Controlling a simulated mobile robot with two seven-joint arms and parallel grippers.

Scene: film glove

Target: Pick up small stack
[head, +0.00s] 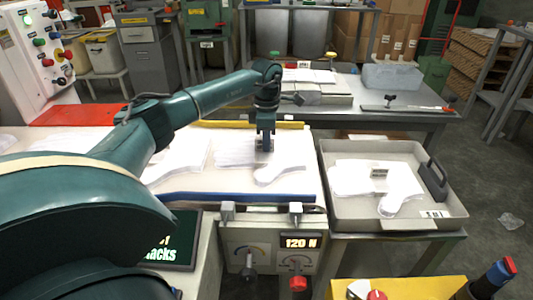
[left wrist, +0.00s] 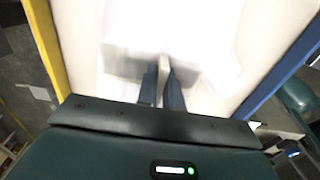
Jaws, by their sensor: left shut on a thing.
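My left gripper (head: 265,146) points down over the white work surface and is shut on the edge of a small stack of thin white gloves (head: 275,173). The stack lies flat, or nearly so; I cannot tell whether it is lifted. In the left wrist view, the two dark fingers (left wrist: 160,75) are close together at the near edge of the pale stack (left wrist: 135,68), whose outline is washed out. Another white stack (head: 182,157) lies to the left on the same surface, partly behind my arm. My right gripper is not in view.
A grey tray (head: 385,226) with white gloves (head: 362,177) and a dark handle (head: 433,180) stands to the right. A yellow bar (head: 225,124) and a blue bar (head: 235,197) edge the surface. A control panel reading 120 N (head: 298,243) is in front. A grey table (head: 400,117) stands behind.

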